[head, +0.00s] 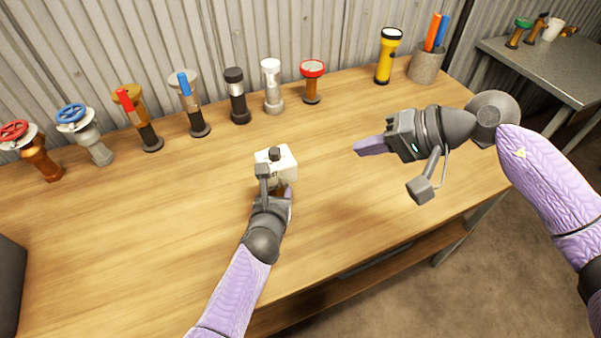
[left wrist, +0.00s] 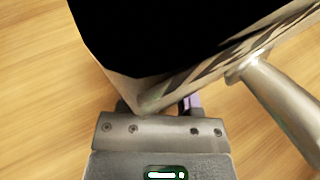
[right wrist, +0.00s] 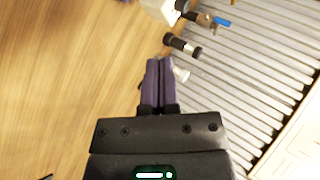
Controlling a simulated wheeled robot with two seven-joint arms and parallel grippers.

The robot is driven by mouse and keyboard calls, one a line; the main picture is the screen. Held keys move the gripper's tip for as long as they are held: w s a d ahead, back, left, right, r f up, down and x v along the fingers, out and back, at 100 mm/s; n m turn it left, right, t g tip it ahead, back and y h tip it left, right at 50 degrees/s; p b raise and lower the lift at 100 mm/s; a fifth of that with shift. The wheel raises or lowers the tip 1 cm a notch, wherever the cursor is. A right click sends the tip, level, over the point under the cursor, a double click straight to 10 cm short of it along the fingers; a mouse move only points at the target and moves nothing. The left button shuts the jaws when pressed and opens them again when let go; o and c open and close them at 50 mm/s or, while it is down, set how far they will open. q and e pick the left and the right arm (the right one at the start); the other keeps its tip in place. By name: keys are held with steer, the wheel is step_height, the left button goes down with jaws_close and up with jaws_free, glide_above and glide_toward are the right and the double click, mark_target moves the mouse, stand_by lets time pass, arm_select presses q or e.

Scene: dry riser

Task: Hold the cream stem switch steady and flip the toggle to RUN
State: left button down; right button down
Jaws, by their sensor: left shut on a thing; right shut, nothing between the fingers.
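The cream stem switch (head: 289,166) stands near the middle of the wooden table in the head view, with a dark piece on its top. My left gripper (head: 277,190) is shut on it from the front, low on the switch, and hides much of its stem. In the left wrist view a large black shape with a pale edge fills the top, close to the fingers. My right gripper (head: 362,147) is shut and empty, to the right of the switch and apart from it. Its purple fingers (right wrist: 160,82) are together in the right wrist view. The toggle's position cannot be told.
A row of valves and fittings stands along the back, from a red-wheel valve (head: 14,131) to a red-topped one (head: 312,82). A yellow flashlight (head: 386,58) and a grey cup (head: 425,66) of markers stand back right. The table (head: 130,230) is clear around the switch.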

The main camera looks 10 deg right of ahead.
steer(key=shift+a, duration=0.1)
glide_toward(285, 179)
steer(key=x, duration=0.2)
steer(key=w+x, duration=0.1)
steer(key=x, duration=0.2)
steer(key=shift+f, duration=0.1)
steer(key=shift+s+a+f, duration=0.25)
steer(key=shift+a+f, duration=0.1)
steer(key=shift+a, duration=0.1)
steer(key=shift+s+d+f, duration=0.1)
steer(key=shift+s+f, duration=0.3)
steer(key=shift+f, duration=0.25)
stand_by(0.5)
steer(key=shift+f, duration=0.25)
